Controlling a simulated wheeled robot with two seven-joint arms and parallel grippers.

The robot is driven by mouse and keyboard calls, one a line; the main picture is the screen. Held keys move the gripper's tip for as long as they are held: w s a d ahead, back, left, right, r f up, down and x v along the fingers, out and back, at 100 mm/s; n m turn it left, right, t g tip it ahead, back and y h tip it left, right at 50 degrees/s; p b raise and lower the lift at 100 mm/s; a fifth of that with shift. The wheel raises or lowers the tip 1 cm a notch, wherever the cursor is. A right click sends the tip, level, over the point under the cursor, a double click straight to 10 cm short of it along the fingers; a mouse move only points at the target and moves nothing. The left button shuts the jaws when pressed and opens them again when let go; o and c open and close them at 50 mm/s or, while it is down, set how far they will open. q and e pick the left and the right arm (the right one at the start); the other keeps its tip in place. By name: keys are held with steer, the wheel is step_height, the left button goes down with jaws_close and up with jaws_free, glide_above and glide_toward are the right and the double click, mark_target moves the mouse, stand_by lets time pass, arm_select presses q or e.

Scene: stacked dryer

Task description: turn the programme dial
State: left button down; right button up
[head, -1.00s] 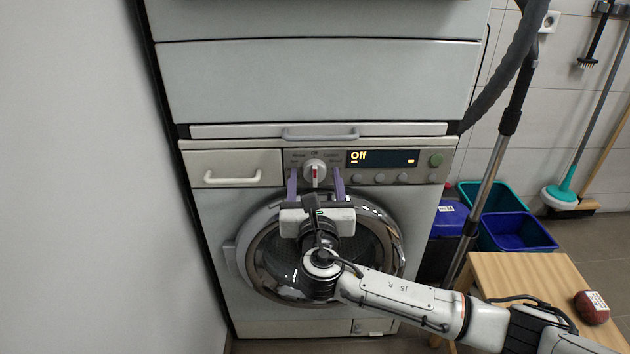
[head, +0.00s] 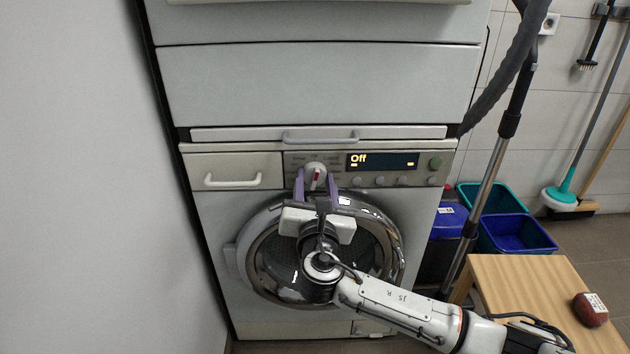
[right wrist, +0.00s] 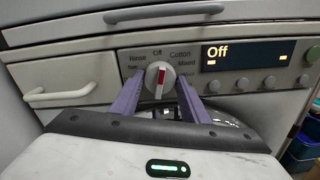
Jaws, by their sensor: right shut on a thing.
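The programme dial (head: 315,175) is a round white knob with a red mark, on the washing machine's control panel. In the right wrist view the dial (right wrist: 160,77) has its red mark upright, toward the "Off" label. The display (head: 382,160) reads "Off". My right gripper (head: 316,183) reaches the dial from below, its purple fingers on either side of it. It is shut on the dial, and the fingers (right wrist: 158,92) flank it in the right wrist view. My left gripper is not in view.
A drawer with a white handle (head: 233,180) is left of the dial. Several small buttons and a green button (head: 435,163) lie to the right. The round door (head: 270,255) is below. A wooden stool (head: 525,285) with a dark red object (head: 590,309) stands at the right.

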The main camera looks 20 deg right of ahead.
steer(key=m, duration=0.4)
steer(key=shift+f+m, duration=0.15)
steer(key=shift+m, duration=0.15)
steer(key=m+b, duration=0.1)
steer(key=m, duration=0.3)
steer(key=shift+m, duration=0.3)
steer(key=m+b, duration=0.1)
steer(key=m, duration=0.2)
steer(key=shift+f+m, duration=0.1)
steer(key=shift+m, duration=0.2)
steer(key=m+b, duration=0.1)
steer(key=m, duration=0.1)
steer(key=shift+m+b, duration=0.3)
steer(key=shift+m, duration=0.5)
steer(key=m+b, duration=0.2)
steer(key=m, duration=0.2)
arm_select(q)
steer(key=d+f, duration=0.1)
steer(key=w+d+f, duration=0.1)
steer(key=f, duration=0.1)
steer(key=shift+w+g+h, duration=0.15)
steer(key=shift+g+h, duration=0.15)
arm_select(e)
steer(key=shift+m, duration=0.3)
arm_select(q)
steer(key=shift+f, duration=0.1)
